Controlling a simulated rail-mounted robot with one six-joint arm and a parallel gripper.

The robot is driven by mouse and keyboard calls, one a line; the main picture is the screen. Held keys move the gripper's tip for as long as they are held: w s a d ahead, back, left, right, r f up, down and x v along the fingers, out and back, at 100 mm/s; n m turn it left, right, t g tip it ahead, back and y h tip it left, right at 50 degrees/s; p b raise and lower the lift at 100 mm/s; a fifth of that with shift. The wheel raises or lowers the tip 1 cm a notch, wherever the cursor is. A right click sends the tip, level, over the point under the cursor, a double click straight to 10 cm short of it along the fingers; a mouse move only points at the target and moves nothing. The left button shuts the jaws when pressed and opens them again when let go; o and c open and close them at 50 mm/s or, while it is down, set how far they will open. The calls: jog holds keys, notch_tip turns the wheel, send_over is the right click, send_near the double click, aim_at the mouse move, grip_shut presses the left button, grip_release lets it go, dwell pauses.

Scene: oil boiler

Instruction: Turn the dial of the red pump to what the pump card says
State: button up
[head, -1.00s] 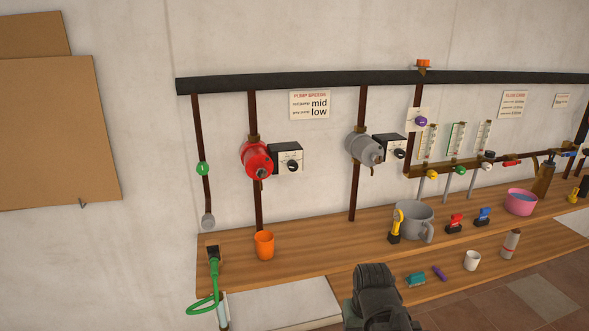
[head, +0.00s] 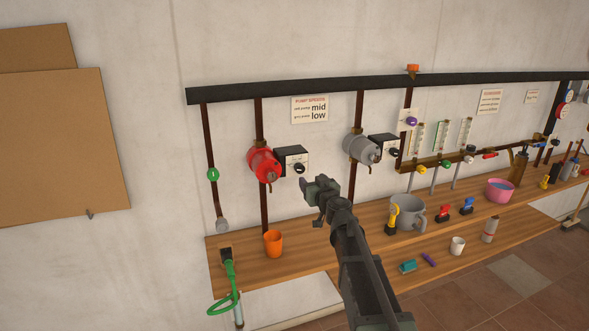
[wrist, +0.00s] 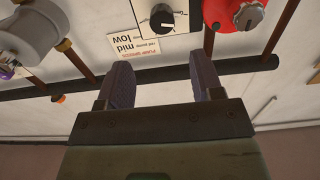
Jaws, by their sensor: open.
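The red pump (head: 264,165) hangs on a brown pipe on the wall. Its dial (head: 298,168) is a black knob on a white-faced box just right of it. The dial also shows in the upside-down wrist view (wrist: 162,19); which mark it points at is too small to read. The pump card (head: 310,109) above gives "mid" for the red pump and "low" for the grey pump. My gripper (head: 313,187) is open and empty, below and right of the dial in the head view. In the wrist view its fingers (wrist: 164,78) are apart, with the dial beyond them.
The grey pump (head: 361,147) and its own dial box (head: 384,149) are to the right. A dark horizontal pipe (head: 330,86) runs above.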

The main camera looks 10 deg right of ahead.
aim_at(301, 169)
jog(key=w, duration=0.3)
jog(key=w+a, duration=0.1)
jog(key=w, duration=0.3)
jog(key=w+a, duration=0.1)
jog(key=w, duration=0.2)
jog(key=shift+w+a, duration=0.2)
jog(key=shift+w, duration=0.1)
jog(key=shift+c, duration=0.2)
jog(key=c, duration=0.9)
